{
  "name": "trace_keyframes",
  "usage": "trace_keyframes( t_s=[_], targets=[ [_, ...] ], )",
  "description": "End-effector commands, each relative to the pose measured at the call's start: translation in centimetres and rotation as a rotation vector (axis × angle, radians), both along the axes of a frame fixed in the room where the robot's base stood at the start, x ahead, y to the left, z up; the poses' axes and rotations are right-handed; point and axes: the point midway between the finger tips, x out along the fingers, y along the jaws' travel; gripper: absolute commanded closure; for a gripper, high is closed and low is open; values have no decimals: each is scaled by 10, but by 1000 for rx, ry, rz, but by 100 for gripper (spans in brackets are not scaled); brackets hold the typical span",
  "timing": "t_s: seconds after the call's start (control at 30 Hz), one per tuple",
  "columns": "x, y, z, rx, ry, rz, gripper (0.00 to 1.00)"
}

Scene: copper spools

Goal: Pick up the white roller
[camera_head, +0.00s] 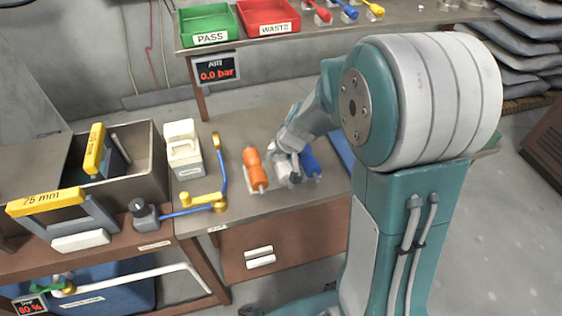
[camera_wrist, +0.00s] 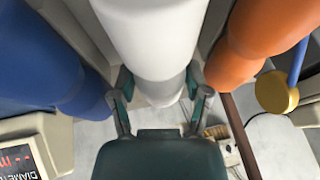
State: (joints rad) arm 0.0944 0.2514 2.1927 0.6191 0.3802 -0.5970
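The white roller (camera_wrist: 155,40) runs down the upper middle of the wrist view, its narrower end toward me. My gripper (camera_wrist: 158,82) has one finger on each side of that end. The fingertips are very close to the roller's sides, and I cannot tell whether they press on it. In the head view my gripper (camera_head: 285,163) is low over the bench, between the orange roller (camera_head: 254,168) and the blue roller (camera_head: 309,160). The white roller is mostly hidden there by my arm and gripper.
The orange roller (camera_wrist: 255,40) and the blue roller (camera_wrist: 40,60) flank the white one closely. Left of them stand a blue-and-yellow crank (camera_head: 207,200) and a white box-shaped device (camera_head: 184,150). A green PASS bin (camera_head: 209,38) and red WASTE bin (camera_head: 268,27) sit behind.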

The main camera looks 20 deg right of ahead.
Motion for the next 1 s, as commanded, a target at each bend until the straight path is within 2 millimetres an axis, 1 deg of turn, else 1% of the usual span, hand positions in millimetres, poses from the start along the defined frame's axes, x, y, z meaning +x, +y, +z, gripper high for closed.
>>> trace_keyframes(
  t_s=[0.27, 0.37, 0.47, 0.6, 0.73, 0.97, 1.0],
  targets=[
    [0, 0, 0, 0, 0, 1, 100],
    [0, 0, 4, 1, -1, 1, 100],
    [1, 0, 12, -1, -4, 1, 100],
    [1, 0, 34, -1, -6, 2, 100],
    [-17, 0, 52, -1, -5, 1, 100],
    [-51, 0, 94, -2, -7, 0, 100],
    [-60, 0, 97, 0, -5, 0, 100]
  ],
)
